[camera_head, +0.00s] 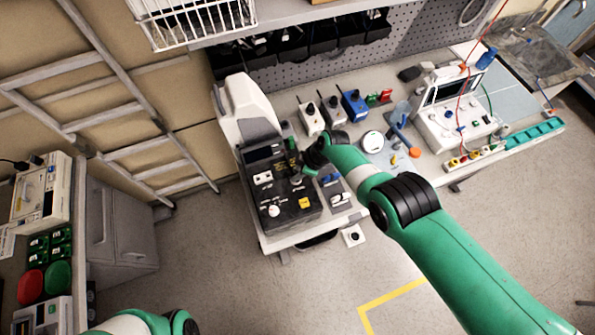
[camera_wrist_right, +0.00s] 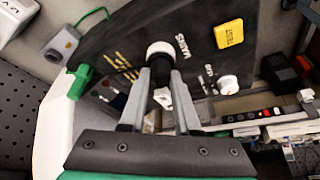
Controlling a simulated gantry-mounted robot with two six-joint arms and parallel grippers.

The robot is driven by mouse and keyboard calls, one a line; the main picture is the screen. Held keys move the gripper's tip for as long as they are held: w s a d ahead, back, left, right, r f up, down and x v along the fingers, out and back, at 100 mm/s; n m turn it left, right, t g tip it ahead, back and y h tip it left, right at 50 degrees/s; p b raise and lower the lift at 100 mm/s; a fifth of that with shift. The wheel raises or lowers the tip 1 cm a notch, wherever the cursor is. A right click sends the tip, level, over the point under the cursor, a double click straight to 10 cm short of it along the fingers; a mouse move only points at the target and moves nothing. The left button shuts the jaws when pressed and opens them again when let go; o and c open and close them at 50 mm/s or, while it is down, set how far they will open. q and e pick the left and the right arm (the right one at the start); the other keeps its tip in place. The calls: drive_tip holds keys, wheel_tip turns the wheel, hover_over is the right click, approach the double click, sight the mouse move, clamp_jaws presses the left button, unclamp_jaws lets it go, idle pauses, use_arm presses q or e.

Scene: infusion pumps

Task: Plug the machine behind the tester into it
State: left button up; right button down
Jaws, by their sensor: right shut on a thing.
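The tester (camera_head: 283,222) is a unit with a sloping black panel on the middle bench. Its panel (camera_wrist_right: 195,22) fills the upper middle of the wrist view, with a MAINS label and a yellow button (camera_wrist_right: 228,33). My right gripper (camera_head: 302,170) is over the panel's right part. It also shows in the wrist view (camera_wrist_right: 161,80), its fingers shut on a small white-and-black piece (camera_wrist_right: 162,97), apparently a plug, partly hidden by them. Whether it is seated in the panel, I cannot tell. A tall white housing (camera_head: 247,105) rises behind the tester. My left gripper is outside the view.
A green plug (camera_wrist_right: 80,78) with a green cable sits near the panel's edge, beside a grey box (camera_wrist_right: 58,45). Several small boxes, including a blue one (camera_head: 355,103), stand behind to the right. A white monitor unit (camera_head: 452,110) stands farther right.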

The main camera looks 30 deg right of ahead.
drive_tip(key=shift+c, duration=0.3)
unclamp_jaws()
idle(0.4)
wheel_tip(320, 180, up, 7)
drive_tip(key=p, duration=0.7)
drive_tip(key=shift+r, duration=0.15)
